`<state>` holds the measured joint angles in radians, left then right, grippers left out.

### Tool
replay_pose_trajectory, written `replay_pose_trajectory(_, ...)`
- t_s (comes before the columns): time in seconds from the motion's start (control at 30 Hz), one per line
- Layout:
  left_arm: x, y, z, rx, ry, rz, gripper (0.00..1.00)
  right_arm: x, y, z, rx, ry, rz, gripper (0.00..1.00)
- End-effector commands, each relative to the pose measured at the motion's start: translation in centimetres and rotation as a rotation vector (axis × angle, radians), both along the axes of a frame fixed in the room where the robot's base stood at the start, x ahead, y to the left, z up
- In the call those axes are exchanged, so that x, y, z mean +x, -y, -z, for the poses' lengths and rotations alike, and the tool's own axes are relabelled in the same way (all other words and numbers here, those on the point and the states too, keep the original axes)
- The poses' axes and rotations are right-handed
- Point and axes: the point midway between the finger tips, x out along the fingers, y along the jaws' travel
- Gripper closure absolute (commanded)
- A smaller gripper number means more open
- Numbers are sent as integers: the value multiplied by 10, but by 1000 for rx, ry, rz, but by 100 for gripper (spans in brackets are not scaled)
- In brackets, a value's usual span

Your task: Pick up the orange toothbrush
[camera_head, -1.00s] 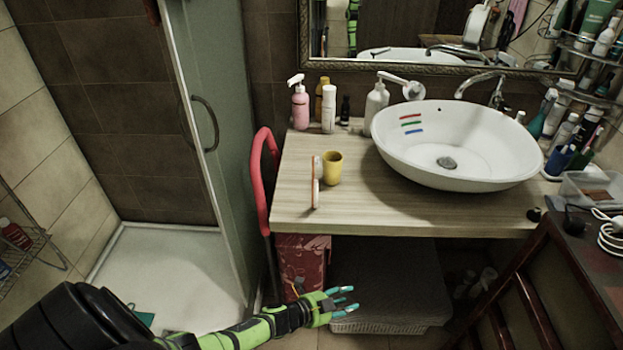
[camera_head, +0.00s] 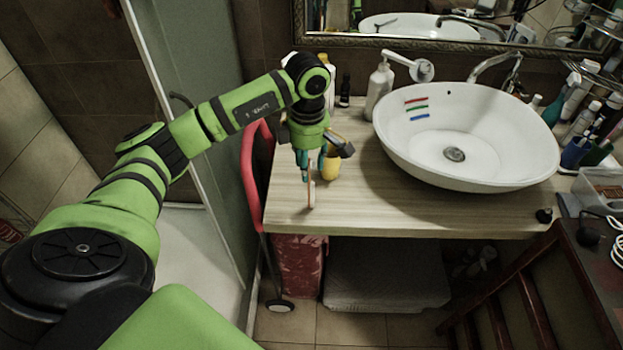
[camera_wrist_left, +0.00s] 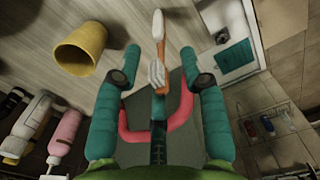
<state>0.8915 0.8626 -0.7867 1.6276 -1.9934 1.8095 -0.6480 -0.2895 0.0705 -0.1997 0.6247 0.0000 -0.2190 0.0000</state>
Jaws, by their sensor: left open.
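The orange toothbrush (camera_head: 310,196) lies on the wooden counter near its front left edge. In the left wrist view the orange and white toothbrush (camera_wrist_left: 158,28) has its bristled head towards my palm. My left gripper (camera_head: 313,172) is above the counter over the toothbrush, hiding part of it. In the left wrist view my left gripper (camera_wrist_left: 160,58) is open, its teal fingers on either side of the brush head, with visible gaps. I cannot tell how high the fingers are above the brush. My right gripper is in neither current view.
A yellow cup (camera_head: 332,168) stands close to the right of the gripper. A white basin (camera_head: 540,150) fills the counter's right part. Bottles, including a white pump bottle (camera_head: 380,84), stand along the back. A red rail (camera_head: 247,180) rises at the counter's left edge.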

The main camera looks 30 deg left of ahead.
Motion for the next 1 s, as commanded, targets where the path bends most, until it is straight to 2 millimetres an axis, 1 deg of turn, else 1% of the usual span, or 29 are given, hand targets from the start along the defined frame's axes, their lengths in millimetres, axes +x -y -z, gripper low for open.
replay_pose_trajectory(0.03, 0, 1, 3, -1, -4, -1, 58, 1, 1, -8, -2, 1, 0, 0)
replay_pose_trajectory(0.1, 1, 1, 10, -2, -6, -1, 58, -1, 4, -14, -5, -1, -1, 0)
replay_pose_trajectory(0.23, 3, 3, 29, -3, -7, -2, 58, -13, 11, -30, -14, -19, -4, 0)
replay_pose_trajectory(0.3, 4, 3, 41, -3, -5, -2, 58, -20, 13, -32, -18, -29, -4, 0)
replay_pose_trajectory(0.4, 4, 3, 51, -3, -3, -2, 58, -21, 14, -34, -19, -33, -4, 0)
replay_pose_trajectory(0.5, 4, 3, 55, -2, 0, -1, 58, -18, 14, -33, -19, -29, -4, 0)
replay_pose_trajectory(0.67, 4, 3, 55, -3, 0, -1, 58, -11, 12, -33, -16, -17, -5, 0)
replay_pose_trajectory(0.7, 4, 3, 55, -3, 0, -1, 74, -10, 11, -33, -15, -16, -4, 0)
replay_pose_trajectory(0.8, 4, 3, 55, -3, 0, -1, 99, -10, 9, -33, -12, -16, -3, 0)
replay_pose_trajectory(1.0, 4, 3, 55, -3, 0, -2, 99, -10, 2, -33, -3, -15, -1, 0)
